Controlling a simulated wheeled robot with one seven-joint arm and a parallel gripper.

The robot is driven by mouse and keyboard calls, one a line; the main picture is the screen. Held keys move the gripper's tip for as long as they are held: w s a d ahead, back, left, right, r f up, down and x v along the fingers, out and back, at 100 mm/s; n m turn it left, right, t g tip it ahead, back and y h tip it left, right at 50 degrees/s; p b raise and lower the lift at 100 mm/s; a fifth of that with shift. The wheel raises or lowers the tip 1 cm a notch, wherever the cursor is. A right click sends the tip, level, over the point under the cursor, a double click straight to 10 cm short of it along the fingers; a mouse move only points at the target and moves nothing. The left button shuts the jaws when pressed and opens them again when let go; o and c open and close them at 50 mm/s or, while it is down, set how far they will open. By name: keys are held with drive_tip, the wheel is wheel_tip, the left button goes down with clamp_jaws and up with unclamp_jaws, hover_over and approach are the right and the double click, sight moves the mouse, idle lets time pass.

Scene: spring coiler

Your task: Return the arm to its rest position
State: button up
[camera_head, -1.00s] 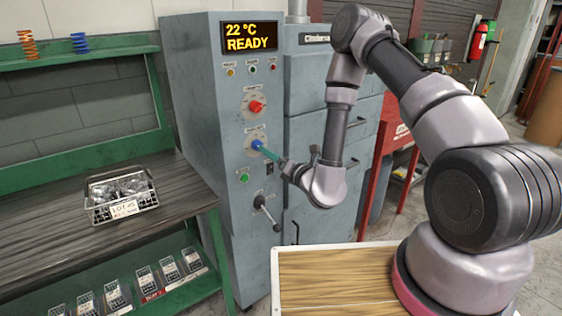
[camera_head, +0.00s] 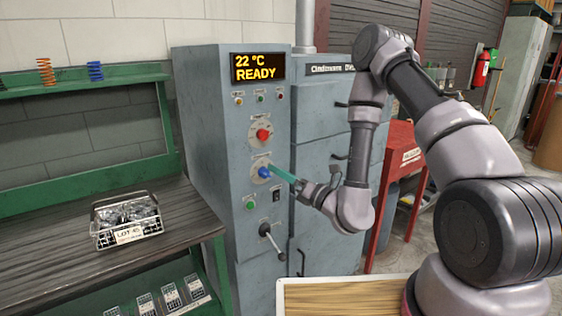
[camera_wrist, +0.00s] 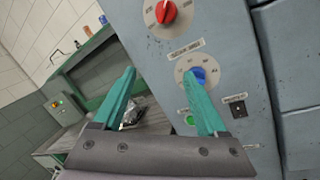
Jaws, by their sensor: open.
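My gripper (camera_head: 285,175) is in front of the grey machine's control panel, with its teal fingers pointing at the panel. In the wrist view my gripper (camera_wrist: 165,97) is open, its two teal fingers spread with nothing between them. The blue knob (camera_head: 264,172) is near the fingertips; in the wrist view the blue knob (camera_wrist: 198,76) shows just behind the right fingertip. Whether they touch I cannot tell. My arm is bent and reaches forward to the panel from the right.
The grey machine (camera_head: 230,150) shows "22 °C READY" and carries a red knob (camera_head: 263,134), green button (camera_head: 250,204) and lever (camera_head: 268,232). A wire basket (camera_head: 125,220) sits on the left bench (camera_head: 60,270). A red cabinet (camera_head: 402,160) stands behind my arm.

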drive_tip(key=s+a+r+n+g+y, duration=0.2)
drive_tip(key=s+r+n+g+y, duration=0.1)
drive_tip(key=s+r+n+g, duration=0.45)
drive_tip(key=s+a+r+n+g+y, duration=0.15)
drive_tip(key=s+r+n+g, duration=0.25)
drive_tip(key=r+n+g, duration=0.5)
drive_tip(key=s+d+r+n+g+h, duration=0.2)
drive_tip(key=s+d+n+h, duration=0.45)
drive_tip(key=s+n, duration=0.2)
drive_tip(key=d+r+n+t+h, duration=0.1)
drive_tip(key=d+r+t+h, duration=0.2)
drive_tip(key=d, duration=0.3)
drive_tip(key=w+d+r+n+t+h, duration=0.1)
drive_tip(key=d+r+t+h, duration=0.2)
drive_tip(key=d, duration=0.4)
drive_tip(key=w+d+r+n+t+h, duration=0.1)
drive_tip(key=d+r+n+t+h, duration=0.1)
drive_tip(key=d+t, duration=0.4)
drive_tip(key=r+h, duration=0.1)
drive_tip(key=h, duration=0.1)
drive_tip(key=shift+d+h, duration=0.3)
drive_tip(key=shift+d, duration=0.05)
drive_tip(key=shift+f, duration=0.1)
drive_tip(key=shift+c, duration=0.3)
